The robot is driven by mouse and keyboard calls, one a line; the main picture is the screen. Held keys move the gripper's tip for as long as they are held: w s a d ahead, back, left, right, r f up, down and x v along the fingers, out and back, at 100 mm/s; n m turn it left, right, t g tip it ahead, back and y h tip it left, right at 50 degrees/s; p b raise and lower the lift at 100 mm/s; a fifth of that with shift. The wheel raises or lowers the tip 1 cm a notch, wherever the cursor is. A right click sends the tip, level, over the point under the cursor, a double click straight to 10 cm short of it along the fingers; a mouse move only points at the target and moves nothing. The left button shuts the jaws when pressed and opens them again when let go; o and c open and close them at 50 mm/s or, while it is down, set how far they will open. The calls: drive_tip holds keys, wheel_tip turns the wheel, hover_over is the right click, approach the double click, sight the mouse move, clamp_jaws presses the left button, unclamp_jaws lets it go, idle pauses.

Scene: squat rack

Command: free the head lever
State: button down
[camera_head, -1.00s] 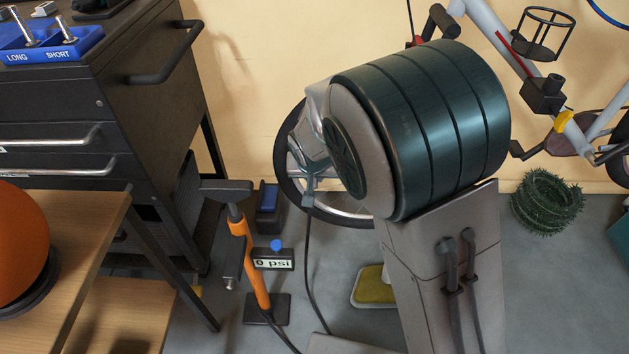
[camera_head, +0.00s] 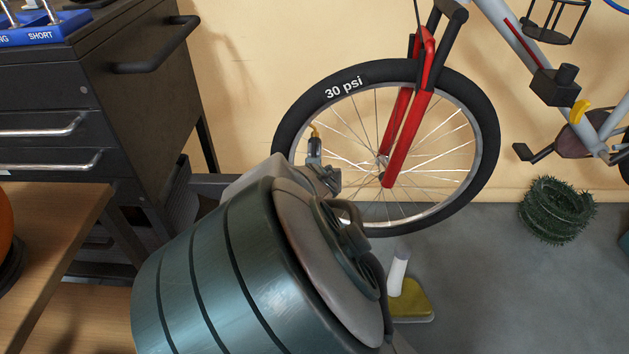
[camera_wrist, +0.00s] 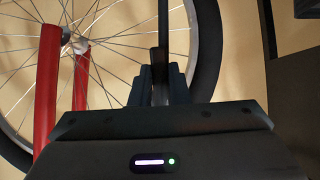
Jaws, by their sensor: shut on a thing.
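The pump head (camera_head: 314,150) is a small dark and grey piece beside the left inner rim of the bike's front wheel (camera_head: 487,115). A small orange-yellow part, apparently its lever (camera_head: 315,130), shows at its top. My gripper (camera_head: 322,172) is just below it, partly hidden by my own arm. In the wrist view my gripper (camera_wrist: 160,82) is shut on a narrow dark piece, apparently the pump head (camera_wrist: 160,58), with a dark strip running upward from it. I cannot tell whether the head sits on the valve or how the lever is turned.
The tyre reads 30 psi. A black tool cabinet (camera_head: 135,110) and a wooden bench (camera_head: 60,225) stand at left. My arm hides the floor pump.

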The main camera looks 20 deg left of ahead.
drive_tip(key=shift+w+a+f+t+y+b, duration=0.1)
drive_tip(key=shift+w+f+t+y+b, duration=0.1)
drive_tip(key=shift+t+b, duration=0.35)
drive_tip(key=shift+w+f+t+y+b, duration=0.1)
drive_tip(key=shift+f+t+b, duration=0.1)
drive_tip(key=shift+t+b, duration=0.35)
drive_tip(key=shift+w+t, duration=0.1)
drive_tip(key=shift+t, duration=0.4)
drive_tip(key=shift+b, duration=0.3)
drive_tip(key=shift+r, duration=0.1)
drive_tip(key=c, duration=1.4)
unclamp_jaws()
drive_tip(key=shift+o, duration=0.2)
